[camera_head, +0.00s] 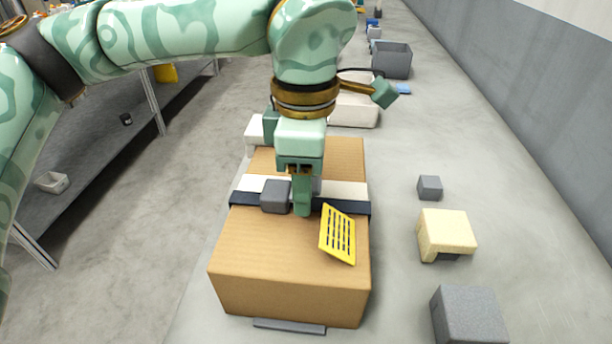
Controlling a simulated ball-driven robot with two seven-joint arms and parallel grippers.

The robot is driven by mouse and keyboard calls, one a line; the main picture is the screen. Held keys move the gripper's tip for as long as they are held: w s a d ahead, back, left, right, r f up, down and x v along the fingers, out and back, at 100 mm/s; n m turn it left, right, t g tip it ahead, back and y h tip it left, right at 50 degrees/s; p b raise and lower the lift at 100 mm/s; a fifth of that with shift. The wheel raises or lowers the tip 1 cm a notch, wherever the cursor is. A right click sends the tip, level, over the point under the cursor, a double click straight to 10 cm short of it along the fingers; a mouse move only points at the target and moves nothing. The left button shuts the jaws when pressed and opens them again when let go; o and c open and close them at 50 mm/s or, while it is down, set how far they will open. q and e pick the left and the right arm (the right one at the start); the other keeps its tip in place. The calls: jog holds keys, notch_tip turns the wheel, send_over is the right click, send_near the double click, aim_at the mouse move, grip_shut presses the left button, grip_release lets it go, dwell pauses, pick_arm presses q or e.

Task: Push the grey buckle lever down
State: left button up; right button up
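A brown cardboard box (285,255) stands on the grey counter with a dark strap (245,199) and a white band (346,189) across its top. A grey buckle block (275,196) sits on the strap, left of my gripper's finger. I cannot tell which grey part is the lever; a small grey edge shows just right of the finger, mostly hidden. My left gripper (302,212) points down over the strap, its tip at or close to the box top. Only one green finger shows, so its opening cannot be judged. My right gripper is not in view.
A yellow slotted plate (338,235) stands tilted on the box, close right of the finger. Grey blocks (429,187) and a cream block (446,233) lie right of the box. A grey bin (392,60) stands farther back. A wall runs along the right.

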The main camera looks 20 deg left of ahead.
pick_arm(q)
jog(key=c, duration=0.9)
jog(key=shift+r, duration=0.1)
jog(key=y+p, duration=0.2)
jog(key=p, duration=0.2)
jog(key=d+g+y+p, duration=0.1)
jog(key=y+p, duration=0.1)
jog(key=p, duration=0.2)
jog(key=shift+w+y+p, duration=0.1)
jog(key=shift+y+p, duration=0.2)
jog(key=shift+d+f+g+y+p, duration=0.1)
jog(key=shift+f+g+y+p, duration=0.25)
jog(key=shift+f+y, duration=0.1)
jog(key=shift+w+f, duration=0.1)
jog(key=shift+f, duration=0.1)
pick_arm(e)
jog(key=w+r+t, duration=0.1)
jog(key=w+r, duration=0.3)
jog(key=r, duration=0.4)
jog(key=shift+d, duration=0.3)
pick_arm(q)
jog(key=o, duration=1)
jog(key=shift+c, duration=0.2)
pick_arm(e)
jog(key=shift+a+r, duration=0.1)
